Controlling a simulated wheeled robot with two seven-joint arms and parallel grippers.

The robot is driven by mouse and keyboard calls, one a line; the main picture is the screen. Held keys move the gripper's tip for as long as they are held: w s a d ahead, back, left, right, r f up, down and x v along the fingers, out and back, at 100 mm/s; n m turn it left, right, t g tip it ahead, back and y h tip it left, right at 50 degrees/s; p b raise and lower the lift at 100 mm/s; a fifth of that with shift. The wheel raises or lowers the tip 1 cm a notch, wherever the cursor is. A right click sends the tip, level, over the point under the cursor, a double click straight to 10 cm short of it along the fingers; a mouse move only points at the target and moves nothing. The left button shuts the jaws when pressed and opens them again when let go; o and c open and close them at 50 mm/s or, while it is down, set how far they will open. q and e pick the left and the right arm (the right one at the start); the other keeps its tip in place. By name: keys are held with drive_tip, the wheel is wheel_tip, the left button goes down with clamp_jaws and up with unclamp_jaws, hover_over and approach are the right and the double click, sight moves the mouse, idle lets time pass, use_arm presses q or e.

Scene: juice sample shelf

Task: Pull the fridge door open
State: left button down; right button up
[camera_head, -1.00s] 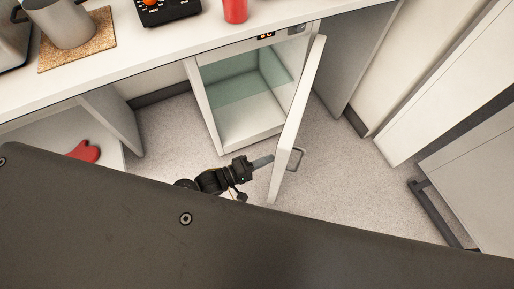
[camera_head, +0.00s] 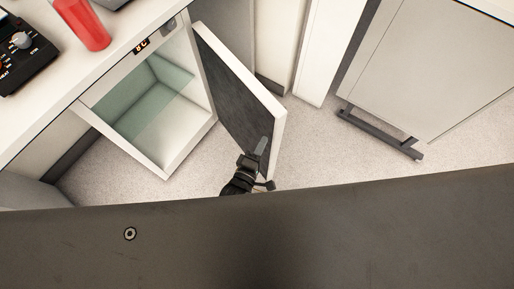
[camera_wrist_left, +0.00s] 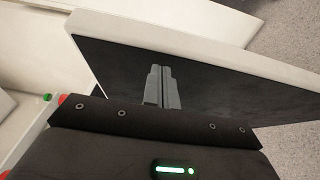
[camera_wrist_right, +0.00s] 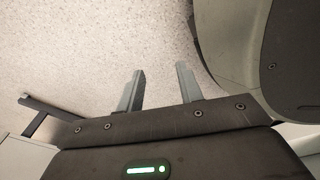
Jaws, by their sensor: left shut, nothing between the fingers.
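The fridge (camera_head: 165,169) stands under the counter with its pale green interior showing. Its door (camera_head: 277,135) stands open, swung out to the right, with the dark inner face turned toward the camera. My left gripper (camera_head: 262,146) is shut and empty, at the inner side of the door near its free edge. In the left wrist view the closed fingers (camera_wrist_left: 161,68) lie in front of the dark inner face; I cannot tell whether they touch it. The door handle is hidden. My right gripper (camera_wrist_right: 160,69) is open and empty over the speckled floor, seen only in the right wrist view.
Bare floor (camera_head: 318,135) lies between the door and that cabinet.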

use_arm(q)
drive_tip(key=shift+w+d, duration=0.1)
drive_tip(key=shift+d, duration=0.05)
use_arm(e)
drive_tip(key=shift+w, duration=0.1)
drive_tip(key=shift+r, duration=0.1)
